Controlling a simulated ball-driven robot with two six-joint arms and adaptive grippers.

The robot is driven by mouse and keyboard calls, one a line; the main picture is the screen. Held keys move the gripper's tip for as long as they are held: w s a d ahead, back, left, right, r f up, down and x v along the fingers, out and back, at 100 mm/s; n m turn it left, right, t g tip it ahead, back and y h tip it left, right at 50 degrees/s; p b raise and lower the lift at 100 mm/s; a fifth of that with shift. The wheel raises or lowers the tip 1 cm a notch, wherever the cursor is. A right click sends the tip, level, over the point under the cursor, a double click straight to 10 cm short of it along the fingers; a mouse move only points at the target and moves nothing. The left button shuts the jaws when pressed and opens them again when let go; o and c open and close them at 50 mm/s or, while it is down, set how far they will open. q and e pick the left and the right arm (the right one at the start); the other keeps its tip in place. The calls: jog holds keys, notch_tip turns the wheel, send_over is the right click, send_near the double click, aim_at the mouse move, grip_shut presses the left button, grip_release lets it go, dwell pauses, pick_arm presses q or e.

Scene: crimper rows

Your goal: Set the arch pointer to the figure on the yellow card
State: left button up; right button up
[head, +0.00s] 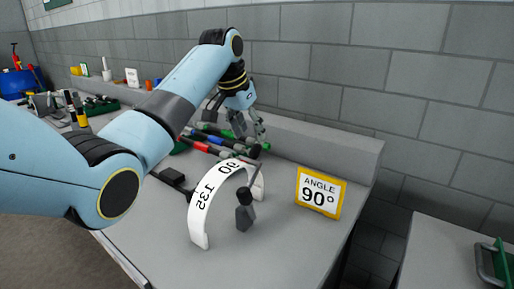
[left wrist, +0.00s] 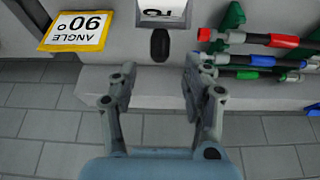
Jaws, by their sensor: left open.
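The white arch (head: 199,222) stands on the grey bench, with black figures along its face, 90 near its top. My left gripper (head: 258,134) is open and empty, near the knob. In the left wrist view the dark knob (left wrist: 160,45) lies just beyond my spread fingertips (left wrist: 158,75). My right gripper is out of view.
Several colour-banded tools (head: 205,146) lie in a row behind the arch. A raised ledge (head: 330,148) and block wall close the back. A separate table with a green-handled item (head: 497,262) stands at the right. The bench between arch and card is clear.

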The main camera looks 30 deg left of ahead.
aim_at(255, 146)
pick_arm(q)
jog(key=x, duration=0.4)
jog(key=shift+b+x, duration=0.3)
jog(key=shift+x, duration=1.25)
jog(key=shift+c, duration=0.3)
jog(key=c, duration=0.9)
grip_shut()
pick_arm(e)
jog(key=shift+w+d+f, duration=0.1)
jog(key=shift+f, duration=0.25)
